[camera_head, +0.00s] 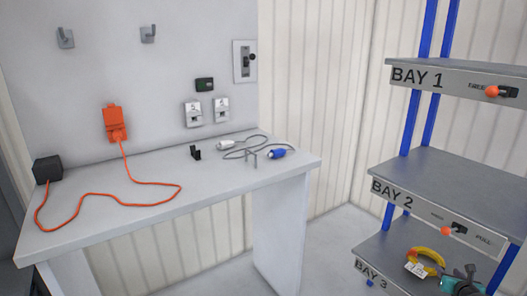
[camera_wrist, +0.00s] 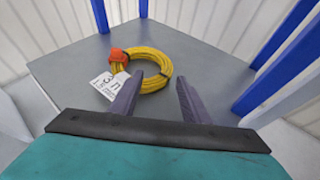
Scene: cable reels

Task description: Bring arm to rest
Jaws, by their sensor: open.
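My gripper (camera_head: 463,274) is at the lower right in the head view, at the front of the BAY 3 shelf (camera_head: 375,252). In the wrist view its two purple-grey fingers (camera_wrist: 158,84) are apart, with nothing gripped between them. A coiled yellow cable (camera_head: 427,260) lies on that shelf just beyond the fingers. In the wrist view the coil (camera_wrist: 152,60) has an orange end and a white tag reading 3 m. The left fingertip overlaps the coil's near edge in the picture; I cannot tell whether they touch.
BAY 2 (camera_head: 450,180) and BAY 1 (camera_head: 460,80) shelves, both bare, stand above, between blue posts (camera_head: 409,122). A white bench (camera_head: 220,175) at left holds an orange cable (camera_head: 152,203), a grey cable with a blue plug (camera_head: 277,152), and a black block (camera_head: 47,170).

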